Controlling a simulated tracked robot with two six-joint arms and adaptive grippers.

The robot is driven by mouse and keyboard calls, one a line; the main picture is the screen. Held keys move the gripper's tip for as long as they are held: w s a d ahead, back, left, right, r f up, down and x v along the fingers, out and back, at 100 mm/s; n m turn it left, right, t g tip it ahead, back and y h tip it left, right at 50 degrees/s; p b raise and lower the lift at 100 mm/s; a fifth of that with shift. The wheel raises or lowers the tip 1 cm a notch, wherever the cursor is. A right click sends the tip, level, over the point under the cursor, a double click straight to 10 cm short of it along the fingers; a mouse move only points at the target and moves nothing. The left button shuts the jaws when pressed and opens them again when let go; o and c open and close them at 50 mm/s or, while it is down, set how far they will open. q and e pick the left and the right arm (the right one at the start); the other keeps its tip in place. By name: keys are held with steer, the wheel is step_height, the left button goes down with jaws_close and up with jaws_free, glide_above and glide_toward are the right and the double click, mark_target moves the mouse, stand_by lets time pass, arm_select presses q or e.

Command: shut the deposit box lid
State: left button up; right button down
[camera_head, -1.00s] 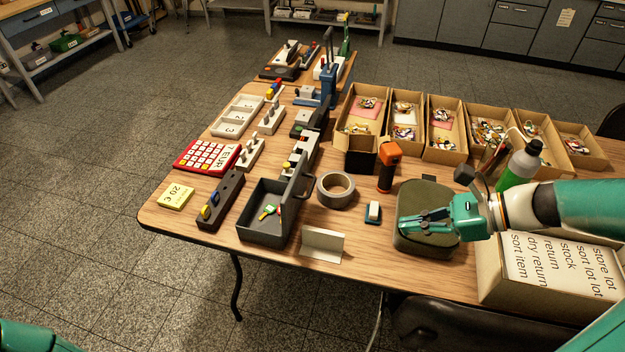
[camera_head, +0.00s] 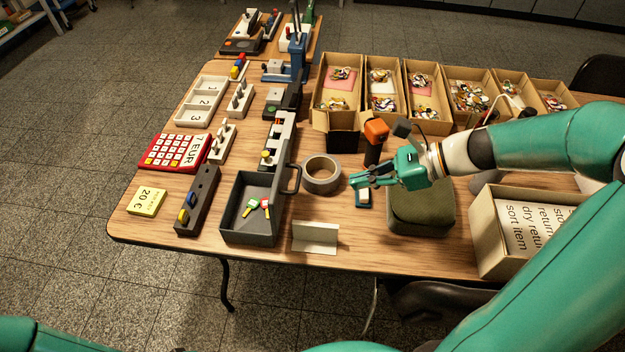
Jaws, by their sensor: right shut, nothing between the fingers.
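The deposit box (camera_head: 232,222) is a dark grey open tray near the front left of the table. Its lid (camera_head: 279,192) stands up along the box's right side, seen nearly edge-on, with a dark loop handle (camera_head: 297,180) sticking out to the right. Small keys with green and red parts (camera_head: 258,206) lie inside the box. My right gripper (camera_head: 354,180) is shut and empty, to the right of the lid and apart from it, over the small blue-and-white block (camera_head: 363,199). My left arm shows only at the bottom left corner; its gripper is out of view.
A grey tape roll (camera_head: 321,187) lies between the lid and my right gripper. A folded white card (camera_head: 315,238) stands in front. A green-topped pad (camera_head: 421,205) is under my right wrist. An orange-topped black tool (camera_head: 375,140) stands behind the gripper.

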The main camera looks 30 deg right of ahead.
steer(key=w+a+f, duration=0.2)
steer(key=w+a, duration=0.3)
steer(key=a, duration=0.2)
steer(key=shift+w+f, duration=0.2)
steer(key=shift+w, duration=0.1)
steer(key=shift+a, duration=0.2)
